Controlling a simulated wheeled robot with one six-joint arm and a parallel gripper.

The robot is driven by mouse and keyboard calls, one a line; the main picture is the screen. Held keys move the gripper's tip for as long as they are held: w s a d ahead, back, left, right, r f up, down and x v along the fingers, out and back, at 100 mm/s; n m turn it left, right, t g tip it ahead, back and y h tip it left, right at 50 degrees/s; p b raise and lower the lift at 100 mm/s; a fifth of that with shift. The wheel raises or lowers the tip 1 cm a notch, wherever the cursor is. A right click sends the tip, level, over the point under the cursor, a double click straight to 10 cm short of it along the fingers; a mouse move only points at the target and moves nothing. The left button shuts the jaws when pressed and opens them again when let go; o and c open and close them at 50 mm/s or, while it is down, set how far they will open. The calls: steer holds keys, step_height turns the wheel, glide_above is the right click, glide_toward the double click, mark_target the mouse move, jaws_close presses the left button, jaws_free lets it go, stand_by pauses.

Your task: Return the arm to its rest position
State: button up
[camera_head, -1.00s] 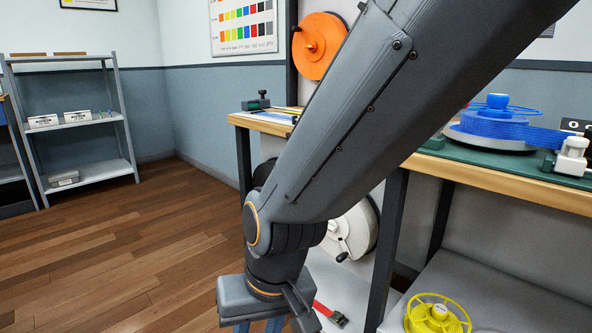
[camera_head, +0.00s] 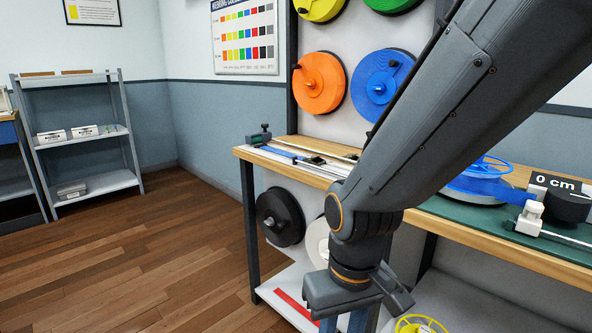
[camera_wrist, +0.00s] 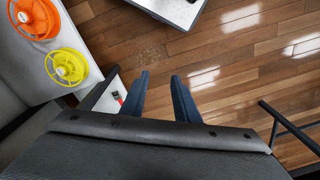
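My dark grey arm (camera_head: 435,120) reaches down from the upper right in the head view. My gripper (camera_head: 343,322) points down at the bottom edge, in front of the bench, and its tips are cut off. In the wrist view my gripper (camera_wrist: 158,85) shows two blue fingers well apart, with only wooden floor between them. It is open and holds nothing.
A wooden-edged bench (camera_head: 500,242) with a green mat stands at right, holding a blue reel (camera_head: 480,185). Orange (camera_head: 318,84) and blue wall reels hang behind. A red strap (camera_head: 298,308) lies on the lower shelf. Floor (camera_head: 130,265) at left is clear; a grey rack (camera_head: 85,135) stands beyond.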

steer(key=s+d+r+m+p, duration=0.2)
steer(key=d+r+m+p, duration=0.1)
steer(key=d+r+p, duration=0.9)
step_height(320, 180, up, 3)
steer(key=p, duration=0.3)
steer(key=shift+f+m+h, duration=0.15)
steer(key=shift+m+h, duration=0.15)
steer(key=shift+s, duration=0.1)
